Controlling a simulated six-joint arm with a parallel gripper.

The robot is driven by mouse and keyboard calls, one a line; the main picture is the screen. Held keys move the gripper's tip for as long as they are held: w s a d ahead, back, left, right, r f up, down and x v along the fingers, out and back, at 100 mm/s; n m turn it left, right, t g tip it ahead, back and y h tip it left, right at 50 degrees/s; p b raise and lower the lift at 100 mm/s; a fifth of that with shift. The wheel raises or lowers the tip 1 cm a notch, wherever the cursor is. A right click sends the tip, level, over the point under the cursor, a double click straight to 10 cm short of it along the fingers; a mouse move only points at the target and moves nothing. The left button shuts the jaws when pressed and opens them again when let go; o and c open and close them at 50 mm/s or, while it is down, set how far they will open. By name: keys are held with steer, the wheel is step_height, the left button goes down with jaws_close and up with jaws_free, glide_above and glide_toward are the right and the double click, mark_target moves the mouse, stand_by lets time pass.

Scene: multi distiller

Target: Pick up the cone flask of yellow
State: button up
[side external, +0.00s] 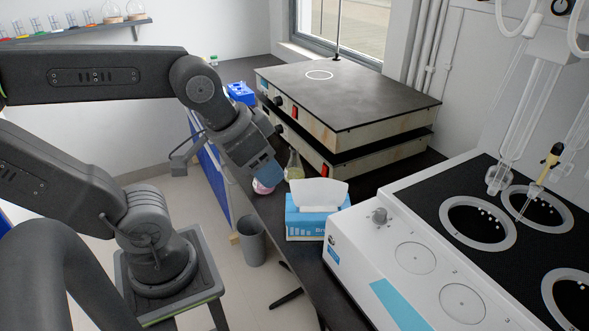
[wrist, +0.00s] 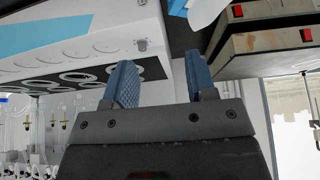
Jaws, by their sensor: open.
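A clear cone flask with yellowish contents (side external: 294,169) stands on the dark bench in the side view, behind the tissue box. A second vessel with pink contents (side external: 262,187) is just left of it, partly hidden by my gripper. My gripper (side external: 268,178) points down and right, close to both vessels and above or in front of the pink one. In the wrist view my gripper (wrist: 162,78) has its two blue fingers apart with nothing between them. Neither vessel shows in the wrist view.
A blue tissue box (side external: 311,222) stands right of the vessels, also partly seen in the wrist view (wrist: 178,8). Stacked dark-topped hotplates (side external: 365,95) stand behind. A white multi-heater unit (side external: 400,270) fills the right. A grey bin (side external: 252,243) is below the bench edge.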

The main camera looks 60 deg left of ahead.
steer(key=shift+o, duration=0.6)
steer(key=m+y, duration=1.2)
steer(key=m, duration=1.1)
glide_above(295, 153)
step_height(295, 153, down, 15)
steer(key=shift+s+r, duration=0.1)
step_height(295, 153, down, 3)
steer(key=shift+r, duration=0.1)
steer(key=shift+f, duration=0.6)
step_height(295, 153, down, 3)
steer(key=shift+r, duration=0.1)
steer(key=shift+x, duration=1.2)
steer(key=shift+a, duration=0.3)
